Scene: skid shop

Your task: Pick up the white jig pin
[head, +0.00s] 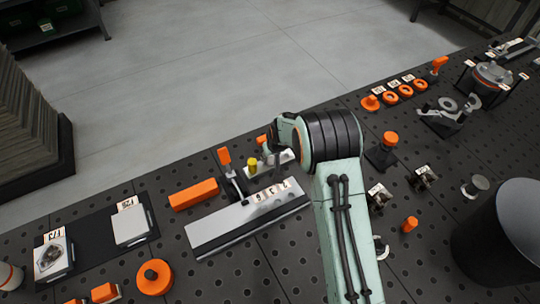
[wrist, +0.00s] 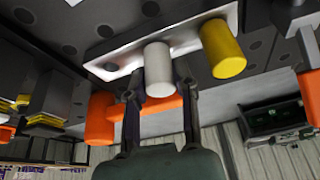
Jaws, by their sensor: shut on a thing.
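The white jig pin (wrist: 158,68) is a short, smooth cylinder. In the wrist view it stands between the two fingers of my gripper (wrist: 160,84), which is shut on it. The pin's far end meets or overlaps the pale plate (wrist: 120,50); I cannot tell whether it still touches it. A yellow pin (wrist: 222,48) stands on the plate just right of the white one, apart from the fingers. In the head view my gripper is over the plate (head: 287,157), next to the yellow pin (head: 252,166), and my wrist mostly hides the white pin.
An orange-handled clamp (head: 225,158), an orange block (head: 194,194) and a long grey metal bar with number labels (head: 225,228) are close by on the perforated dark table. Orange rings (head: 392,97) lie along the far edge at right. A dark cylinder (head: 500,235) stands at the right.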

